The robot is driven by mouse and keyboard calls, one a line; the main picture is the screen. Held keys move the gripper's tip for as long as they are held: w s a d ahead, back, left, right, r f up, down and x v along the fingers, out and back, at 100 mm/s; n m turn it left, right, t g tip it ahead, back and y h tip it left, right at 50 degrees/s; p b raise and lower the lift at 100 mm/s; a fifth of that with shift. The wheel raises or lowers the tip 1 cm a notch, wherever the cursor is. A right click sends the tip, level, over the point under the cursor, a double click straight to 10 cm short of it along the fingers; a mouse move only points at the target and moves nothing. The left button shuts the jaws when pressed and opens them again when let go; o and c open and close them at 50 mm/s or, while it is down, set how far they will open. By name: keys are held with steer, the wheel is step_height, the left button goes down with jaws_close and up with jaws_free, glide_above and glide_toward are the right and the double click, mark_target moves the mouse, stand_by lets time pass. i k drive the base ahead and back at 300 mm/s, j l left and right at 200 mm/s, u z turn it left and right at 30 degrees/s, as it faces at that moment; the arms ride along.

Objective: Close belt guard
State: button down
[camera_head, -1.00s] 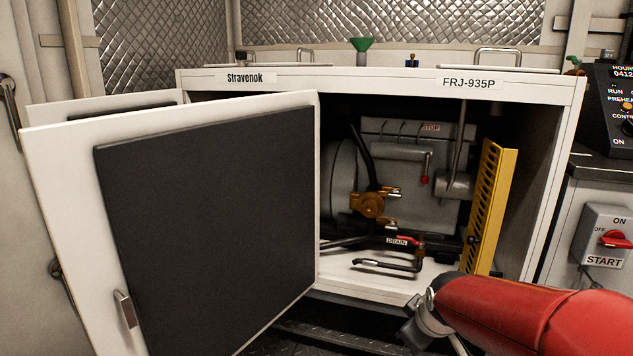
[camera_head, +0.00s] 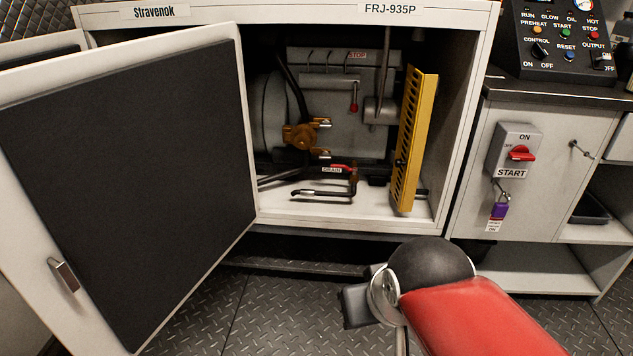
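The belt guard, a yellow slotted panel (camera_head: 414,140), stands upright at the right side inside the open cabinet. It is swung out, with its face seen at an angle and its lower end near the cabinet floor. My red arm (camera_head: 475,315) is in front of the cabinet at the lower right, well below the guard and apart from it. The arm's dark rounded joint and a grey block show, but no gripper fingers can be seen.
A white cabinet door with a dark panel (camera_head: 130,180) stands open at the left. A START switch box (camera_head: 516,150) is at the right. The tread-plate floor (camera_head: 270,310) is clear.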

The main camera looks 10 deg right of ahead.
mark_target(419, 91)
steer(key=i+z, duration=0.25)
steer(key=z, duration=0.15)
steer(key=i+z, duration=0.5)
steer(key=z, duration=0.25)
